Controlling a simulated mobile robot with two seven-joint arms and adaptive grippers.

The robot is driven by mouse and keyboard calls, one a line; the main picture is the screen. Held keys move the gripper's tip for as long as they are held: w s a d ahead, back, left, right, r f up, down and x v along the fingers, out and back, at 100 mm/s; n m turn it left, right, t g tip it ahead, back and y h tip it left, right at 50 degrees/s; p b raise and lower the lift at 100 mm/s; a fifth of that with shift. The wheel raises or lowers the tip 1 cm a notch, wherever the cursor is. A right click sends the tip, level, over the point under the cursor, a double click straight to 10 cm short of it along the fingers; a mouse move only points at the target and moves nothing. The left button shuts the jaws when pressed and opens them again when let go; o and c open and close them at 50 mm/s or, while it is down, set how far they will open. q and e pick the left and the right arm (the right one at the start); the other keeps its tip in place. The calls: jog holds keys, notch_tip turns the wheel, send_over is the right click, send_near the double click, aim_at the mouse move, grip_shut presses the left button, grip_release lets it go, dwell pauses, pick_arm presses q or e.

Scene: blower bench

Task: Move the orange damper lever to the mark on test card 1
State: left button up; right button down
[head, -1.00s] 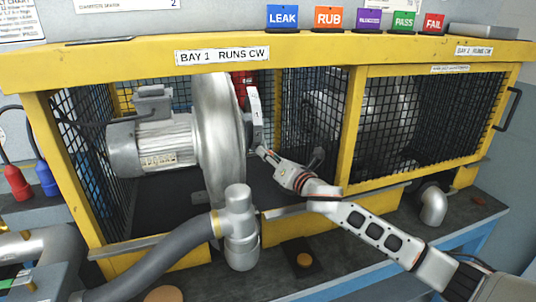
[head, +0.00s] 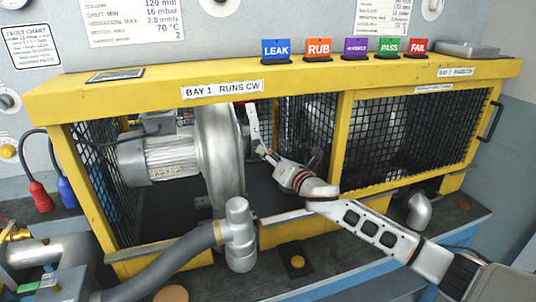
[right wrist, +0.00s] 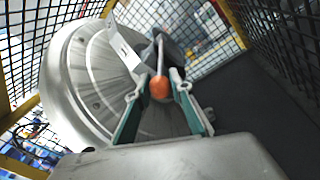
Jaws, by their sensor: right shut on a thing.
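My right gripper (head: 264,153) reaches into the yellow-framed bay, just right of the silver blower housing (head: 222,150). In the right wrist view its two green-edged fingers (right wrist: 160,95) are shut on the orange knob (right wrist: 159,86) of the damper lever. The lever's thin metal rod (right wrist: 159,53) runs up from the knob. A white scale plate (right wrist: 127,48) stands beside it, also seen in the head view (head: 252,121); its marks are not readable. Printed cards (head: 135,18) hang on the wall; which is test card 1 is unclear. My left gripper is not in view.
Black mesh (head: 95,170) and yellow posts (head: 343,140) enclose the blower and narrow the space around my right arm. A grey hose (head: 165,262) and silver elbow pipe (head: 239,222) stand in front. Coloured tags (head: 318,48) line the top beam.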

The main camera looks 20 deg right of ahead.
jog(key=c, duration=1.8)
grip_release()
jog(key=shift+r, duration=0.3)
jog(key=shift+o, duration=0.2)
jog(key=shift+a+f, duration=0.1)
jog(key=shift+f, duration=0.1)
jog(key=shift+s+d, duration=0.2)
jog(key=shift+s, duration=0.2)
jog(key=v, duration=1.1)
jog(key=shift+s, duration=0.1)
